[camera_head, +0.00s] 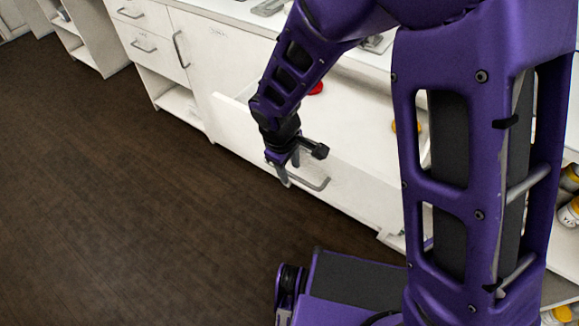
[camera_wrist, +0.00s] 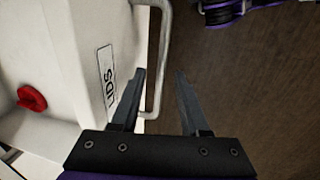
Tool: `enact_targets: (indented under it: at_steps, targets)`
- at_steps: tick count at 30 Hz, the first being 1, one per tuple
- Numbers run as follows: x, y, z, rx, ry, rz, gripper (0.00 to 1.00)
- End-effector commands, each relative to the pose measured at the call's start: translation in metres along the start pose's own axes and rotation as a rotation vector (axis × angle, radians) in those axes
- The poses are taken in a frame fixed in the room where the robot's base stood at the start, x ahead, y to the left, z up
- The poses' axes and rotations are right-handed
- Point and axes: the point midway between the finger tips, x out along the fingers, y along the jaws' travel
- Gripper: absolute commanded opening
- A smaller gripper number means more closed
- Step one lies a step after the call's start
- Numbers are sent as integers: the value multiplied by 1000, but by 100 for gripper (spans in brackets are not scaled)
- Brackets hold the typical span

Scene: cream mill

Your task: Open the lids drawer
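The lids drawer (camera_head: 350,203) stands pulled out from the white cabinet, its inside showing. Its front, with the LIDS label (camera_wrist: 106,80), is at the left in the wrist view. The drawer's bar handle (camera_head: 314,187) also shows in the wrist view (camera_wrist: 165,50). My gripper (camera_head: 289,178) is at the left end of the handle, with its fingers (camera_wrist: 160,85) apart. The handle lies between the fingers in the wrist view; I cannot tell whether either finger touches it. A red lid (camera_head: 316,88) lies in the drawer and shows in the wrist view (camera_wrist: 32,98).
A yellow-orange item (camera_head: 418,127) in the drawer is partly hidden by my arm. Closed drawers (camera_head: 143,42) and a cupboard door are to the left. Jars with yellow lids (camera_head: 570,178) are at the right edge. The dark floor (camera_head: 120,220) in front is clear.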

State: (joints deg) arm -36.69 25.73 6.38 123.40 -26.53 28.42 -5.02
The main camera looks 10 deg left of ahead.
Motion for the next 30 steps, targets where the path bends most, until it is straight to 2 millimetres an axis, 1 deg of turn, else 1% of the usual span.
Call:
enact_targets:
  at_steps: [7,11,14,24,27,30]
  targets:
    - [-1,0,0,0,0,0,45]
    - [-14,1,0,0,1,1,45]
    - [-33,2,0,1,3,2,45]
    - [-117,2,-1,1,4,3,45]
    - [-138,1,-1,2,4,2,45]
    - [-154,1,0,0,3,2,45]
